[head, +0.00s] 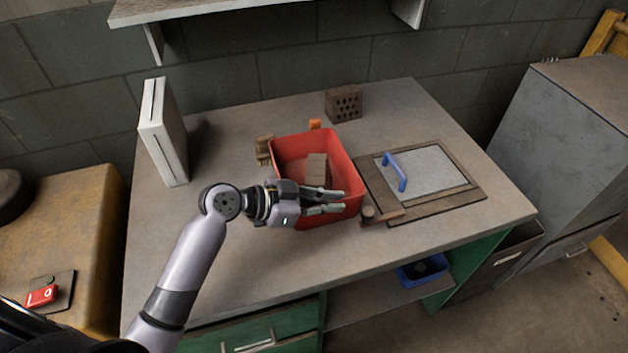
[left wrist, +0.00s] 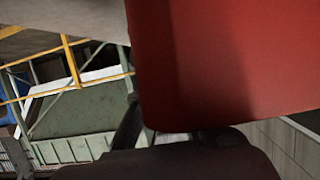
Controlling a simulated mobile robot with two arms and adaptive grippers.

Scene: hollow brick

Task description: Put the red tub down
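The red tub (head: 345,150) is over the middle of the worktop, with a brownish block (head: 318,168) inside it. My left gripper (head: 336,202) is at the tub's near side, its fingers on either side of the near rim and shut on it. In the left wrist view the tub's red wall (left wrist: 220,60) fills the upper right, close to the dark gripper parts. The tub's underside is hidden in the head view, so I cannot tell whether it touches the worktop. My right gripper is not in view.
A hollow brick (head: 345,103) stands behind the tub, and small wooden pieces (head: 264,150) stand to its left. A framed board with a blue handle (head: 395,171) lies to the right. A white upright case (head: 163,131) stands at the left. The worktop's front left (head: 240,262) is clear.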

